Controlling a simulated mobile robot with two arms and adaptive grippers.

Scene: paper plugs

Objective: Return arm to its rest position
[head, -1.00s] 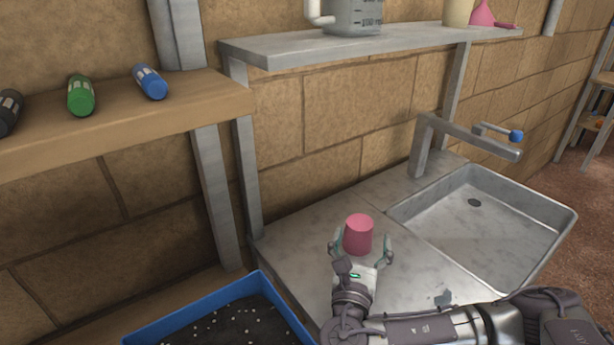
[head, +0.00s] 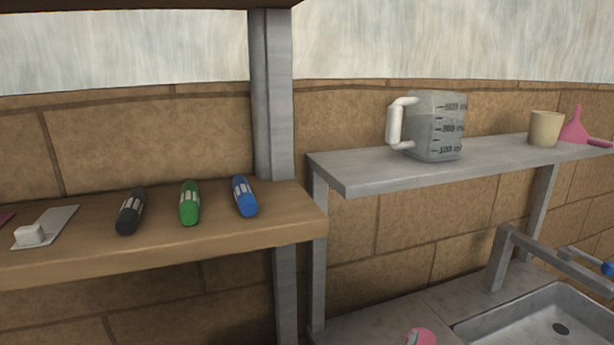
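Only the top of the pink cup (head: 424,335) shows at the bottom edge of the head view, on the grey counter beside the sink. A small pale bit at its left side may be a fingertip of my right gripper, but it is too cut off to tell. The rest of my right arm is below the picture. My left gripper and arm are not in view.
A wooden shelf (head: 90,262) holds black (head: 131,211), green (head: 190,203) and blue (head: 244,196) markers and a white flat piece (head: 45,228). A grey shelf (head: 375,176) holds a measuring jug (head: 436,125), beige cup (head: 544,128) and pink funnel (head: 575,128). The sink (head: 560,310) is lower right.

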